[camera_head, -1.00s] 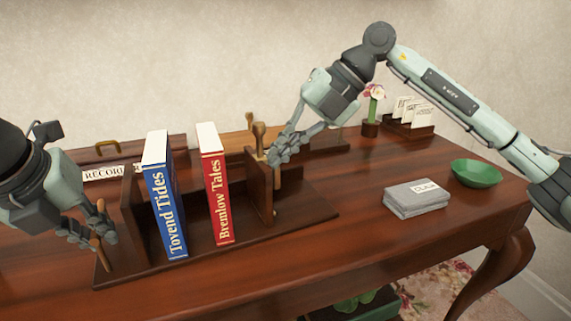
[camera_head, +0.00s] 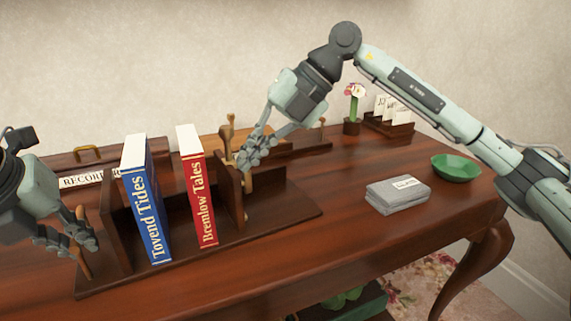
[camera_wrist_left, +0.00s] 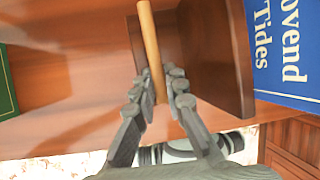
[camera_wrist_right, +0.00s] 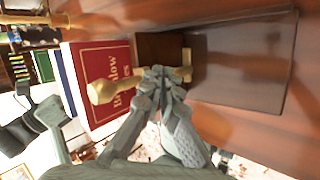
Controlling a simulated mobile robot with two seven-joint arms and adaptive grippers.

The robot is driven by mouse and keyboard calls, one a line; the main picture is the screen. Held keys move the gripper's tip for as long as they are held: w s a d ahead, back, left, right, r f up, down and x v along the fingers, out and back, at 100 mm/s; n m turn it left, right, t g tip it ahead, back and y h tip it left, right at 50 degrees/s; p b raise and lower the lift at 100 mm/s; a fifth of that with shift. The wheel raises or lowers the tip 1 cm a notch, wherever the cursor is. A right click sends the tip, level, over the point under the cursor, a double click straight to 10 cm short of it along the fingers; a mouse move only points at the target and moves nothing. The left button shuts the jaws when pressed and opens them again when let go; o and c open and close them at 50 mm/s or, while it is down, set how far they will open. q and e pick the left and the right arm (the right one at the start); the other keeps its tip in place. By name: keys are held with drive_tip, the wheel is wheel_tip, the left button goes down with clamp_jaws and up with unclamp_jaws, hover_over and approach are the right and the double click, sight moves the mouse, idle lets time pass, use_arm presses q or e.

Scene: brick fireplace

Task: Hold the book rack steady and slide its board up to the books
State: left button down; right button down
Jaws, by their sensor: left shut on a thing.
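The dark wooden book rack (camera_head: 275,214) stands on the desk with an upright blue book (camera_head: 147,205) and a red book (camera_head: 196,185). Its board (camera_head: 230,190) stands to the right of the red book, with a small gap. My left gripper (camera_head: 80,240) is shut on a light wooden handle (camera_wrist_left: 150,50) at the rack's left end.
A grey folded cloth (camera_head: 398,194), a green bowl (camera_head: 456,168), a potted flower (camera_head: 353,110) and a card holder (camera_head: 388,124) stand to the right. A box with a label (camera_head: 90,178) is behind the rack.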

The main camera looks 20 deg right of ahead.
sight(232, 158)
use_arm(q)
drive_tip(key=shift+d+r, duration=0.1)
drive_tip(key=shift+d, duration=0.05)
use_arm(e)
drive_tip(key=shift+s+a, duration=0.2)
drive_tip(key=shift+a, duration=1.4)
drive_tip(key=shift+s+a, duration=0.2)
drive_tip(key=shift+a, duration=1.95)
drive_tip(key=a, duration=0.3)
drive_tip(key=shift+s+a, duration=0.15)
drive_tip(key=shift+a, duration=0.1)
drive_tip(key=shift+r, duration=0.1)
drive_tip(key=shift+w+d+r, duration=0.2)
drive_tip(key=shift+d+r, duration=1.45)
drive_tip(key=shift+r, duration=0.25)
